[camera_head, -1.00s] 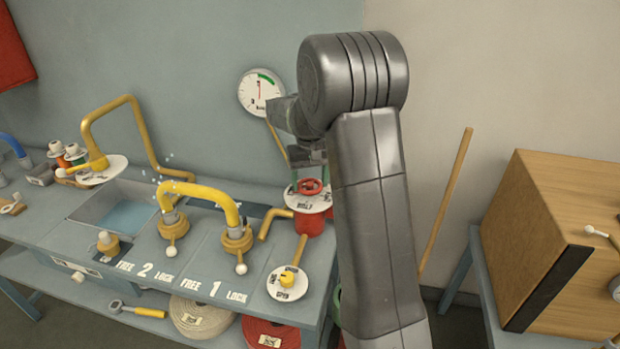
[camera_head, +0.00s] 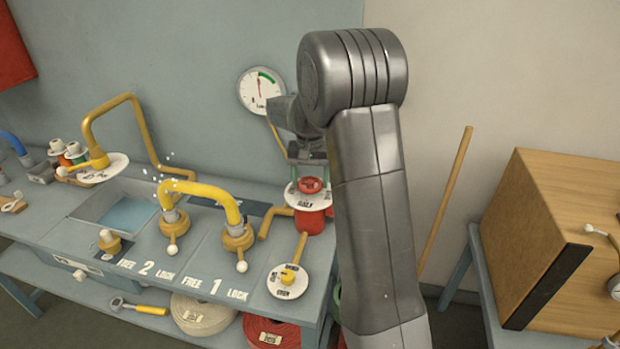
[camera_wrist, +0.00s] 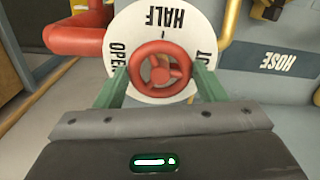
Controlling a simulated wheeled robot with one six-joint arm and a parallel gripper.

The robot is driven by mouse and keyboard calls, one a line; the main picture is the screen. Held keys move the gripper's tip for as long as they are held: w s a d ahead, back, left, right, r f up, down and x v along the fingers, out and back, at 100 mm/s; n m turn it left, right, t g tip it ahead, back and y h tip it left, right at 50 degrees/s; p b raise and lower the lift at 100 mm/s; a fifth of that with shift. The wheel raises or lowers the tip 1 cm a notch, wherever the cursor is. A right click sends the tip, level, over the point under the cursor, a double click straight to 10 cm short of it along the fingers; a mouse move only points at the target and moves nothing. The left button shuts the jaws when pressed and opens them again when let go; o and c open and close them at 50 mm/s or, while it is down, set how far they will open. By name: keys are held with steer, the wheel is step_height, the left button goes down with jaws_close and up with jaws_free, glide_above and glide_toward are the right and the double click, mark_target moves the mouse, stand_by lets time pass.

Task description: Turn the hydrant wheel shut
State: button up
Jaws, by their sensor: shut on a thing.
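The red hydrant wheel (camera_head: 312,186) sits above a white round dial plate on top of the red hydrant (camera_head: 310,222). The wheel (camera_wrist: 160,70) also shows in the wrist view, in front of the dial plate (camera_wrist: 160,22). The plate carries the word HALF at its top and OPEN at its left, with a partly hidden word at its right. My gripper (camera_wrist: 158,82) is shut on the wheel, one green finger at each side of its rim. In the head view my gripper (camera_head: 310,172) comes down on the wheel from above.
A wall gauge (camera_head: 262,92) hangs behind my arm. A wooden cabinet (camera_head: 560,230) stands at the right.

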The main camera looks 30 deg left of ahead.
mark_target(310, 182)
steer(key=o, duration=1)
steer(key=shift+r, duration=0.1)
step_height(310, 182, up, 14)
steer(key=b, duration=0.1)
step_height(310, 182, down, 14)
steer(key=shift+f+p, duration=0.1)
steer(key=shift+p, duration=0.45)
stand_by(0.4)
